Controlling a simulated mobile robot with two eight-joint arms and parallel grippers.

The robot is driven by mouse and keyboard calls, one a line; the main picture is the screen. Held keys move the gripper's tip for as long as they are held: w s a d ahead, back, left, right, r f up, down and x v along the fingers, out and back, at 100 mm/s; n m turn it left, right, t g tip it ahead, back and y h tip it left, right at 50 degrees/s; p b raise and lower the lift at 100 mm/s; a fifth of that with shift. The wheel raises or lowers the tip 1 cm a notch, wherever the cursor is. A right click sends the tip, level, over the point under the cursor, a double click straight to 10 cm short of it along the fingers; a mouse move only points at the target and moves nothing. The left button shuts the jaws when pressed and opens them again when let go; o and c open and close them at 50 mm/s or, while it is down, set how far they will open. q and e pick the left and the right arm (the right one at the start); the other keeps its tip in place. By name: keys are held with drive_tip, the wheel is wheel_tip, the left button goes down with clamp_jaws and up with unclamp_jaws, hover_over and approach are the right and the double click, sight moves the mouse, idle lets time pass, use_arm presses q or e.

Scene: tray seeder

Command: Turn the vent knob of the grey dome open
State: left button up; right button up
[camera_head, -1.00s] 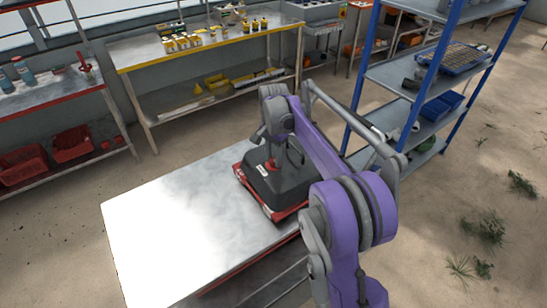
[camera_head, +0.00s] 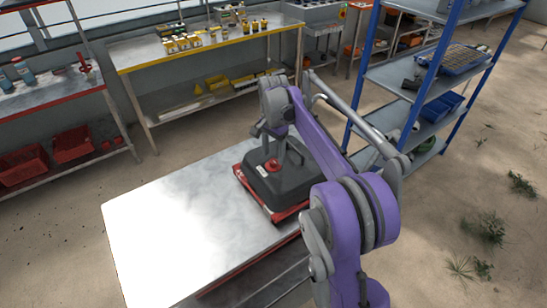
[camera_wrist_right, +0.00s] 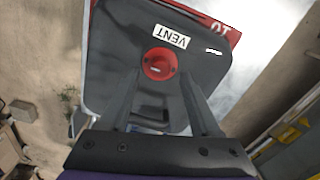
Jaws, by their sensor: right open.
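The grey dome (camera_head: 290,187) sits on a red tray at the far right end of the metal table. Its round red vent knob (camera_head: 272,165) stands on top. My right gripper (camera_head: 262,133) is open and empty, above the dome and apart from the knob. In the wrist view its two fingers (camera_wrist_right: 160,84) reach toward the knob's two sides, with the knob between and just beyond the tips. My left gripper is out of view.
The metal table (camera_head: 165,220) is bare left of the dome. A yellow-edged bench (camera_head: 145,52) with small items stands behind. A blue-framed shelf (camera_head: 400,78) stands at the right, near my right arm. Red bins (camera_head: 72,143) sit low at the left.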

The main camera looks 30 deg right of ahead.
sight(272, 162)
wheel_tip(272, 162, up, 8)
drive_tip(key=shift+p, duration=0.3)
drive_tip(key=shift+a+r, duration=0.1)
idle(0.3)
drive_tip(key=s+a+f+n+t, duration=0.1)
drive_tip(key=s+a+n+t, duration=0.2)
drive_tip(key=s+a+n, duration=0.7)
drive_tip(key=s+a+f+n+t, duration=0.1)
drive_tip(key=s+a+f+n, duration=0.1)
drive_tip(key=s+f, duration=0.4)
drive_tip(key=s+a+f+n+t, duration=0.1)
drive_tip(key=s+f, duration=0.5)
drive_tip(key=s, duration=0.6)
drive_tip(key=shift+a+n+t, duration=0.3)
drive_tip(key=shift+a+n, duration=0.3)
drive_tip(key=shift+a, duration=0.65)
drive_tip(key=shift+s, duration=0.15)
